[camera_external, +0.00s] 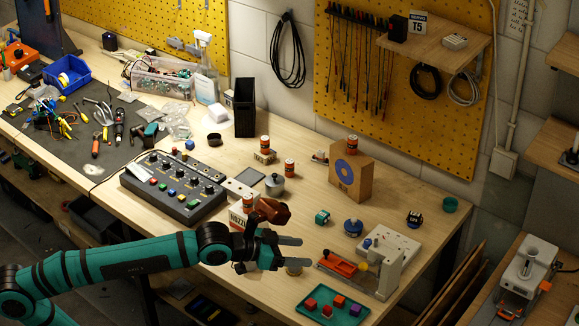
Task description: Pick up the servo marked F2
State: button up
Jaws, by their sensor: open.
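My gripper (300,253) is open and empty above the bench's front edge, its fingers pointing right. No F2 mark can be read for sure. A small dark piece with white lettering (414,218) sits on the right of the bench, well beyond my fingers; its letters are too small to read. A small teal block with dark parts (322,217) lies nearer, behind and right of the fingertips. A blue round-topped thing (353,227) stands between those two. A small tan round thing (294,270) shows partly below my fingers.
A brown-red object (273,210) and a lettered box (238,217) stand close behind my gripper. A white fixture (388,260) with an orange part stands at right, a green tray (333,310) with cubes in front. A cardboard box (350,178) and several orange cans stand behind.

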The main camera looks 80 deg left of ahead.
jog(key=w+a+r+n+g+y, duration=0.1)
jog(key=w+a, duration=0.2)
jog(key=w, duration=0.3)
jog(key=w+a+r+n+g, duration=0.1)
jog(key=w+a+g, duration=0.1)
jog(key=w, duration=0.3)
jog(key=n+g+y, duration=0.1)
jog(key=n+g, duration=0.6)
jog(key=g, duration=0.2)
send_over(415, 215)
jog(key=s+d, duration=0.3)
jog(key=d, duration=0.2)
notch_tip(415, 215, down, 12)
jog(key=x, duration=1.1)
jog(key=shift+s+a, duration=0.1)
jog(key=shift+a, duration=0.3)
jog(key=shift+y, duration=0.3)
jog(key=shift+x, duration=2.9)
jog(key=shift+d, duration=0.2)
jog(key=c, duration=0.9)
